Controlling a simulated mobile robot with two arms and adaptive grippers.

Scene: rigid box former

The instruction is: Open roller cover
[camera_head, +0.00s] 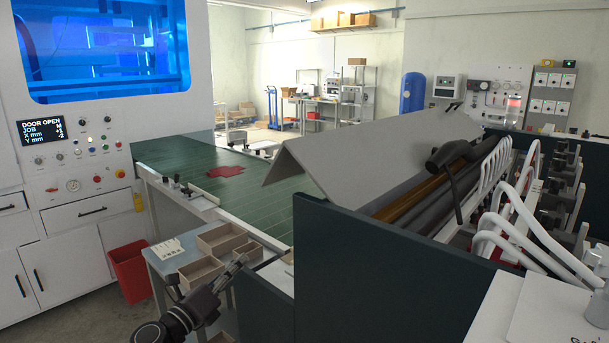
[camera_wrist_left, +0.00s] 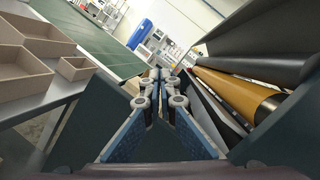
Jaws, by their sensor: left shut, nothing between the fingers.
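The roller cover (camera_head: 345,150) is a long grey bent sheet above the rollers on the machine at the centre right. Its right side stands clear of the orange-brown roller (camera_head: 410,195) and dark rollers, which show beneath and beside it. In the left wrist view a dark grey panel, likely the cover (camera_wrist_left: 250,40), hangs at the upper right above the orange roller (camera_wrist_left: 235,92). My left gripper (camera_head: 277,258) is low and to the left of the cover, beside the dark green side panel, apart from the cover. Its fingers (camera_wrist_left: 160,78) are shut and empty. My right gripper is not seen.
A dark green panel (camera_head: 380,262) stands in front of the rollers. Open trays (camera_head: 222,238) lie on a small table to the left. A red bin (camera_head: 131,272) stands on the floor. A black handle (camera_head: 452,165) and white hoses (camera_head: 520,215) are at the right.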

